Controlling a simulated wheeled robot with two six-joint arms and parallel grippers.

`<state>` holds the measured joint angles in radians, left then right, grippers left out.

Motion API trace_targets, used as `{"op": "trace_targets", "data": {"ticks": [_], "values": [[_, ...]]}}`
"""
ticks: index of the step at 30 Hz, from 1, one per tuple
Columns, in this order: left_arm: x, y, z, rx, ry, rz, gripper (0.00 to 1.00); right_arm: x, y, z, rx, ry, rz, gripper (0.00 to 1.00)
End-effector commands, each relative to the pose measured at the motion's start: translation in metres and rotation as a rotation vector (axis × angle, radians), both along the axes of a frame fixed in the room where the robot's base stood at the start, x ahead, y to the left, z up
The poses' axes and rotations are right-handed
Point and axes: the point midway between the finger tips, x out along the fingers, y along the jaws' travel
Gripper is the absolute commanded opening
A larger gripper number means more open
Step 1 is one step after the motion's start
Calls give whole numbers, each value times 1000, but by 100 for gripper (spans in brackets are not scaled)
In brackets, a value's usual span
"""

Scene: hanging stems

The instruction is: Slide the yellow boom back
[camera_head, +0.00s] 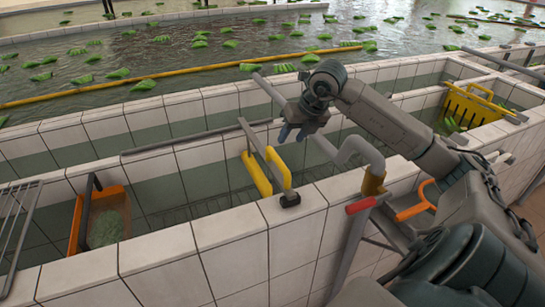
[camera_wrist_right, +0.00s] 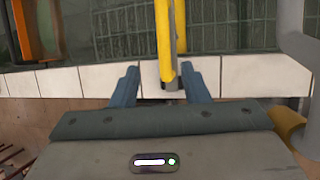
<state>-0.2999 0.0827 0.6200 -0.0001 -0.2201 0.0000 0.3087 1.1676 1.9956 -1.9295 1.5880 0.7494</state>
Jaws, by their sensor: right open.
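A long thin yellow boom (camera_head: 180,72) lies across the water at the back of the head view, running from the left edge to the upper middle. Closer in, a short yellow piece with two bars (camera_head: 257,175) sits at a grey rail over the tiled trough. My right gripper (camera_head: 290,132) is open and empty, its blue fingers pointing down above the trough. In the right wrist view, the short yellow piece (camera_wrist_right: 163,45) appears between the open fingers, apparently apart from them. My left gripper is not in view.
An orange scoop (camera_head: 76,225) hangs in the trough at left, beside a wire rack (camera_head: 15,225). A yellow crate (camera_head: 470,105) stands at right. A grey bent pipe (camera_head: 355,150) rises close to my right arm. Green clumps float on the water.

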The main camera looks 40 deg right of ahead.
Motion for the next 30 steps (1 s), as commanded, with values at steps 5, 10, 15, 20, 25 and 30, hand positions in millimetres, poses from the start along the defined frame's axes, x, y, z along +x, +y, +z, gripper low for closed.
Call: {"op": "trace_targets", "data": {"ticks": [5, 10, 15, 20, 25, 30], "values": [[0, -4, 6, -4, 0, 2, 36, 4, -3, -7, -9, 8, -7, 41], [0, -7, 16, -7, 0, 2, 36, 13, -1, -28, -5, 8, -7, 41], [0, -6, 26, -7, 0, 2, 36, 25, 1, -52, -5, 8, -6, 41], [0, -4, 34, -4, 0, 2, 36, 34, 3, -74, -6, 7, -7, 41], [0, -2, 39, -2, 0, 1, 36, 41, 3, -90, -7, 6, -5, 41], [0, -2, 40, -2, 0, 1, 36, 44, 3, -96, -8, 6, -6, 41]]}}
